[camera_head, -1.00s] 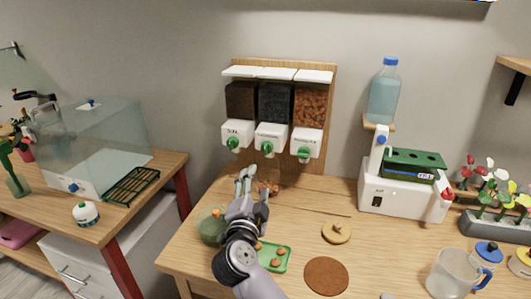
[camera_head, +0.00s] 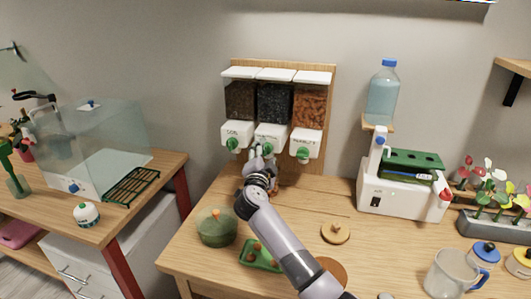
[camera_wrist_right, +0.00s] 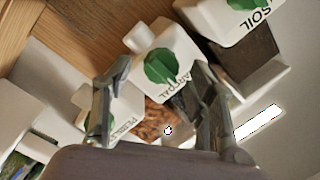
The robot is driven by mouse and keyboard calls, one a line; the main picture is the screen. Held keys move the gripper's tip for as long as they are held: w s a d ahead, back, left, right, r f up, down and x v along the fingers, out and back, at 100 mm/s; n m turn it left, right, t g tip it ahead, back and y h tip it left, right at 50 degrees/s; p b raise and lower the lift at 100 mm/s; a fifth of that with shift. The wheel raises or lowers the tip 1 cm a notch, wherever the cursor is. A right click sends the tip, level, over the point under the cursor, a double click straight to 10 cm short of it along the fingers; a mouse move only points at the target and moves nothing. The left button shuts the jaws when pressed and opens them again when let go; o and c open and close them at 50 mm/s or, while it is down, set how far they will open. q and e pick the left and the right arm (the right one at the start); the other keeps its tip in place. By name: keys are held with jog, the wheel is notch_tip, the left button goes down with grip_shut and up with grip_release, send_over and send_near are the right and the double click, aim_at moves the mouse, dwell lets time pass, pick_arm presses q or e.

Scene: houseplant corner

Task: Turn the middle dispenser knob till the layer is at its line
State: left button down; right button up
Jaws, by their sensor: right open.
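The middle dispenser (camera_head: 274,104) holds dark grains and hangs between the soil dispenser (camera_head: 239,102) and the one with orange-brown pieces (camera_head: 309,105). Its green knob (camera_wrist_right: 161,67) shows in the right wrist view, on a white box with partly readable lettering. My right gripper (camera_head: 262,158) is at the front of the middle dispenser in the head view, largely covering the knob there. In the wrist view its open fingers (camera_wrist_right: 158,78) stand apart on either side of the knob; I cannot tell whether they touch it. A green-tinted glass jar (camera_head: 216,229) stands on the table, its fill unclear.
A green tray (camera_head: 248,262) with brown balls, a round wooden lid (camera_head: 336,234) and a brown mat (camera_head: 333,268) lie near my right arm. A white machine (camera_head: 392,200) and a clear jug (camera_head: 450,275) stand to the right.

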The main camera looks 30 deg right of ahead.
jog(key=shift+w+d, duration=0.35)
jog(key=c, duration=1.1)
jog(key=shift+c, duration=0.2)
